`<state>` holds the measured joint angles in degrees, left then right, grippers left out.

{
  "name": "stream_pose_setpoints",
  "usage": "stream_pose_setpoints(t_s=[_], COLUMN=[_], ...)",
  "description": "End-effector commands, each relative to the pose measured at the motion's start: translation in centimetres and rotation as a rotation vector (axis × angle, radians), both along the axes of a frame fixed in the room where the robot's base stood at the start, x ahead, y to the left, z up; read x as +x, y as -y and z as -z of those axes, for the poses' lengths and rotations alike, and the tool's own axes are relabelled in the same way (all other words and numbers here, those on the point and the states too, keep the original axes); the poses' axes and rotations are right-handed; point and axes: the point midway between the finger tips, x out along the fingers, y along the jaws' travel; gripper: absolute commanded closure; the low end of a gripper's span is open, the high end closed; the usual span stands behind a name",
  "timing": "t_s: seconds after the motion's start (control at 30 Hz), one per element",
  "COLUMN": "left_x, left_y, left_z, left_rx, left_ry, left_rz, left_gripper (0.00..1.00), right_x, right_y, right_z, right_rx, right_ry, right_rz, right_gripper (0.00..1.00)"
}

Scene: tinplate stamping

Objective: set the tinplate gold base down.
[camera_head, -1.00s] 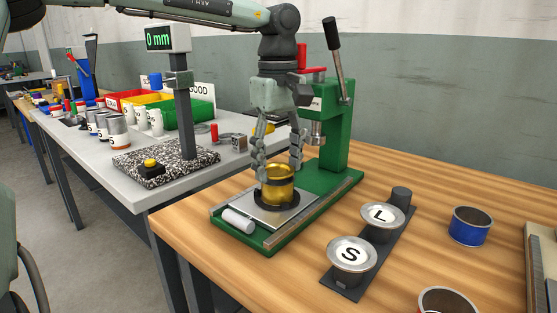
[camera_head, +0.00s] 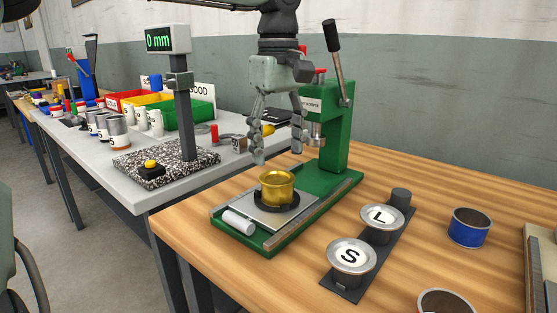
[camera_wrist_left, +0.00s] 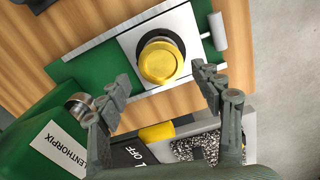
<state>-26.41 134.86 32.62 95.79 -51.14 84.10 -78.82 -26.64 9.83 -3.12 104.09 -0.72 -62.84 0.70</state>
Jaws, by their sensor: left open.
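The tinplate gold base (camera_head: 277,188) sits upright in a black ring holder (camera_head: 292,208) on the metal plate of the green press (camera_head: 322,180). My left gripper (camera_head: 279,155) is open and empty, raised above and slightly behind the gold base, clear of it. In the left wrist view the gold base (camera_wrist_left: 161,62) shows from above, resting in its dark ring, beyond the spread fingertips of my left gripper (camera_wrist_left: 160,82). My right gripper is not in view.
A white cylinder (camera_head: 239,220) lies at the front of the press bed. Dies marked S (camera_head: 351,257) and L (camera_head: 382,218) stand on a dark strip to the right. A blue tin (camera_head: 469,227) stands further right. A gauge (camera_head: 181,100) stands on the grey table.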

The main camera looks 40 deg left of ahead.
Motion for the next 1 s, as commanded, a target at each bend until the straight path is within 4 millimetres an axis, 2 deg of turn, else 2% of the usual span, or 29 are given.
stream_pose_setpoints(t_s=[0.1,0.3,1.0], left_x=[0.1,0.0,0.0], left_y=[0.0,0.0,0.0], left_z=[-2.2,-4.3,-4.6], left_rx=[0.001,0.002,0.0], left_ry=[0.003,0.001,-0.001], left_rz=[0.0,0.001,0.002], left_gripper=[0.34,0.34,0.34], right_x=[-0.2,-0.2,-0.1], right_y=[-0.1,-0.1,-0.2], right_z=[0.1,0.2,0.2], right_rx=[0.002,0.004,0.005], right_ry=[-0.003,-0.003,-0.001], right_rz=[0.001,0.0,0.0], right_gripper=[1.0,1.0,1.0])
